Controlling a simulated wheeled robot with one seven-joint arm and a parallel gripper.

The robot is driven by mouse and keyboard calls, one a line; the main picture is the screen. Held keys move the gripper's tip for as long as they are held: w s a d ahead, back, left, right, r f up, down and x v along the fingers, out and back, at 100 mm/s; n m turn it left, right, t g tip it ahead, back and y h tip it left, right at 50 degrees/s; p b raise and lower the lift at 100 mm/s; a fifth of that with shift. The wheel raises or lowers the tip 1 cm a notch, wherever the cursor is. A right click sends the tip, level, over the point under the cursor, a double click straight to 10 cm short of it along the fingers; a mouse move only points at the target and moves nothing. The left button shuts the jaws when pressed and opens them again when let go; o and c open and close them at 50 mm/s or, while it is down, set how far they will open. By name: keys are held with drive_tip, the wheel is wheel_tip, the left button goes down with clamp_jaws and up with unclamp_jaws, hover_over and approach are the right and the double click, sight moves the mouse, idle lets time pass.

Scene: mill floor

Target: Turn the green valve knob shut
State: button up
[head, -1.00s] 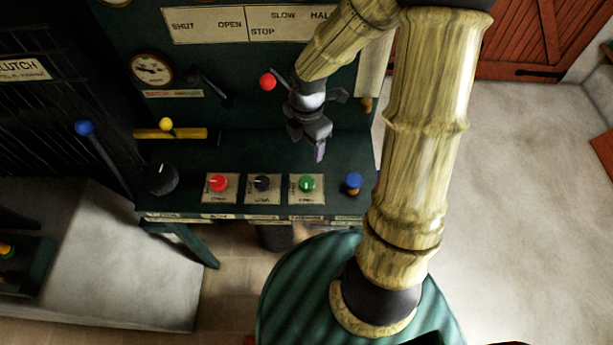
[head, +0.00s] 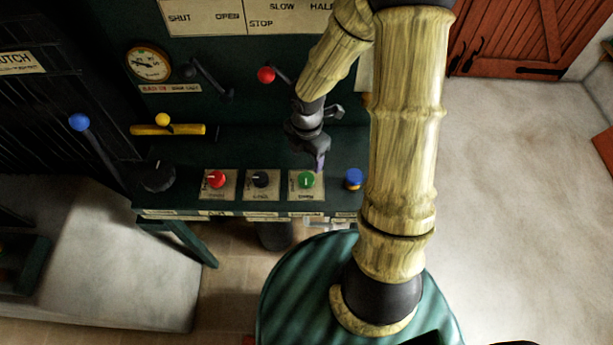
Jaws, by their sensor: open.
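The green valve knob (head: 306,181) sits on a pale labelled plate on the front shelf of the dark green panel, with a light pointer line on its top. My gripper (head: 319,166) points down just behind and above the knob, at its upper right in the picture. It is open and holds nothing. I cannot tell whether a fingertip touches the knob.
A red knob (head: 216,180) and a black knob (head: 261,179) sit to the left on the same shelf. A blue knob (head: 353,179) is close on the right. A red-balled lever (head: 266,75) rises behind my gripper. Open floor (head: 530,200) lies to the right.

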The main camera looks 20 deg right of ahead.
sight(306, 178)
wheel_tip(306, 178, down, 10)
drive_tip(key=b, duration=0.2)
drive_tip(key=shift+r+b, duration=0.15)
drive_tip(key=shift+b, duration=0.2)
drive_tip(key=c, duration=1)
